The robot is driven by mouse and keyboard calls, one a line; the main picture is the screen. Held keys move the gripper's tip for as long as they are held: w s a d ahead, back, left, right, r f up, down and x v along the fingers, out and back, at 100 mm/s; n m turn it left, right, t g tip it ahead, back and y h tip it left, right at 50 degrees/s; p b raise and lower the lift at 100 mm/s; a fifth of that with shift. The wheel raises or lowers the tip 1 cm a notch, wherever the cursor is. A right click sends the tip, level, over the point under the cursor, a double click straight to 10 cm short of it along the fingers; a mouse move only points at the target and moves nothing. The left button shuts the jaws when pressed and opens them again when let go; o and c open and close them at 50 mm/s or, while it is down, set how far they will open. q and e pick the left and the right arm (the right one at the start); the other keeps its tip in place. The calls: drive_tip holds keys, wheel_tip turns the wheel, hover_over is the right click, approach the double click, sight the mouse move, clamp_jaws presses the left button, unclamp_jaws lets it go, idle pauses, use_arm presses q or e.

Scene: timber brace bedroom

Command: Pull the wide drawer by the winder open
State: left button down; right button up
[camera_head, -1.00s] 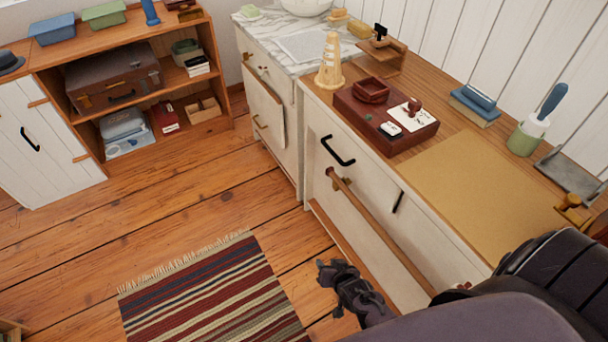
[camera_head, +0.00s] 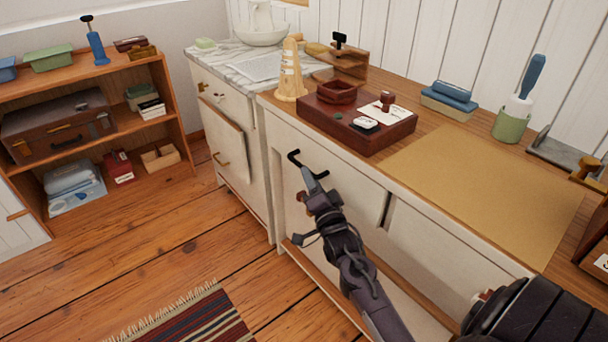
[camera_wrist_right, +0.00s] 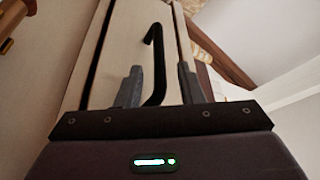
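The wide drawer (camera_head: 345,187) has a pale front with a black bar handle (camera_head: 294,158), under the wooden counter. It looks flush with the cabinet. My right gripper (camera_head: 308,180) reaches up to the handle from below and covers part of it. In the right wrist view the gripper (camera_wrist_right: 160,88) is open, with the black handle (camera_wrist_right: 158,60) between its two fingers and space on both sides. I cannot tell which counter object is the winder; a yellow tapered tower (camera_head: 290,72) stands above the drawer's left end. My left gripper is not in view.
A dark red box (camera_head: 350,135) with small items stands on the counter (camera_head: 440,120) above the drawer. A marble-topped cabinet (camera_head: 235,130) stands to the left. The floor (camera_head: 190,250) before the cabinets is clear, with a striped rug (camera_head: 200,325) at the bottom.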

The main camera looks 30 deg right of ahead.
drive_tip(key=shift+x, duration=1.7)
drive_tip(key=shift+c, duration=0.2)
clamp_jaws()
